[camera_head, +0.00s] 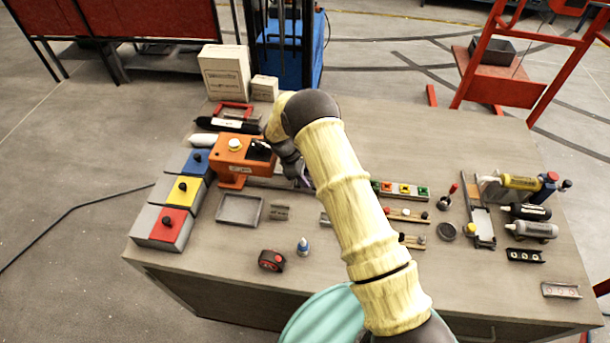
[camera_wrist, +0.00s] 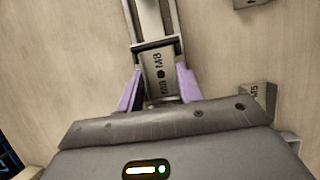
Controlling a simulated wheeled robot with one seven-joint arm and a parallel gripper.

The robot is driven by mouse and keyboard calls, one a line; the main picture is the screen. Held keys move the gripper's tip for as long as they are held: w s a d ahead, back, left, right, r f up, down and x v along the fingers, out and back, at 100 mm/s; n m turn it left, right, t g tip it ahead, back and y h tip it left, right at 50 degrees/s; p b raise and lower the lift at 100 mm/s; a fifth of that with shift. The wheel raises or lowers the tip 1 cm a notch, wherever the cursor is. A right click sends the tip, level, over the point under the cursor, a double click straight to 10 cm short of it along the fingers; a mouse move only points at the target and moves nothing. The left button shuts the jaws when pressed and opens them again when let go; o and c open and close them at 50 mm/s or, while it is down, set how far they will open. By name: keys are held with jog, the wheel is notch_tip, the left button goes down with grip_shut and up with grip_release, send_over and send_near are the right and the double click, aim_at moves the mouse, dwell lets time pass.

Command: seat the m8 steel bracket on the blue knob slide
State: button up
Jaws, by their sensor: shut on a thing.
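My gripper (camera_head: 303,180) is low over the table, just right of the orange press-like box, partly hidden by my arm. In the wrist view its purple fingers (camera_wrist: 159,88) are shut on a grey steel bracket marked M8 (camera_wrist: 158,72), with a dark hole in its face. A metal slide rail (camera_wrist: 152,22) with a dark channel runs away from the bracket's far edge, in line with it. I cannot tell whether the bracket rests on the rail or hangs just above it. No blue knob on that rail shows; the head view has the bracket hidden.
A second bracket, marked M5 (camera_wrist: 258,95), lies to the right in the wrist view. Another slide (camera_head: 482,225) and tools stand right.

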jog(key=o, duration=1.5)
jog(key=shift+r, duration=0.15)
jog(key=shift+r+p, duration=1.45)
jog(key=shift+r, duration=1.45)
